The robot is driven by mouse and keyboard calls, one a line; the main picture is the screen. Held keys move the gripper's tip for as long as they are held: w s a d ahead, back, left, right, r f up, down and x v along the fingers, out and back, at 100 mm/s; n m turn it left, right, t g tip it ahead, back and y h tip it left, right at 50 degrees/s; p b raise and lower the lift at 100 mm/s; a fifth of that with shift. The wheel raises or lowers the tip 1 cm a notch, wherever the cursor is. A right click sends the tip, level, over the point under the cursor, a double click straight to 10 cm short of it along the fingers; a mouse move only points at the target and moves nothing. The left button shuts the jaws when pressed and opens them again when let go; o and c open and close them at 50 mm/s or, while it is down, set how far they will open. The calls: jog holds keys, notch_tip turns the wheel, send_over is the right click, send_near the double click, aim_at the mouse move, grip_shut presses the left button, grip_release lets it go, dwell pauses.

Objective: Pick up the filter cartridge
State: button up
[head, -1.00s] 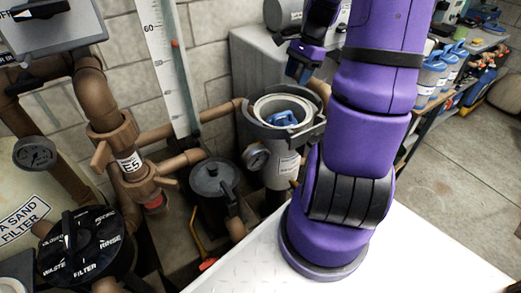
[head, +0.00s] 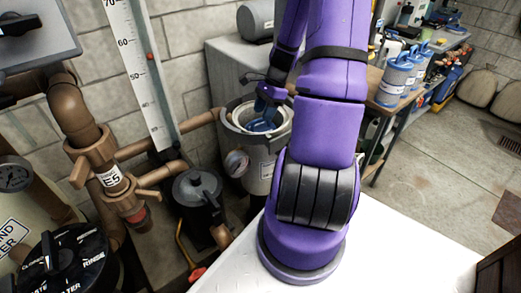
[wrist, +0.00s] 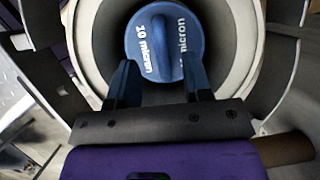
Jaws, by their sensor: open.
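The filter cartridge shows as a blue round cap (wrist: 150,35) marked "10 micron", with a raised bar across it. It sits inside an open grey round housing (head: 262,160); its body is hidden below the cap. The cap also shows as a blue patch in the head view (head: 262,125). My gripper (wrist: 160,75) is open and empty, its two dark fingers pointing at the near part of the cap, one on each side of the bar's line. In the head view my gripper (head: 268,97) is over the housing's mouth. I cannot tell whether the fingers touch the cap.
A pressure gauge (head: 237,163) is on the housing's side. A black-lidded pot (head: 198,190) and brown pipes (head: 170,135) stand to the left. A grey cabinet (head: 228,65) is behind. Several blue-and-white cartridges (head: 395,80) stand on a bench at right. Open floor (head: 445,150) lies right.

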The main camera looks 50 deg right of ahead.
jog(key=shift+x, duration=1.9)
jog(key=shift+d, duration=0.15)
grip_shut()
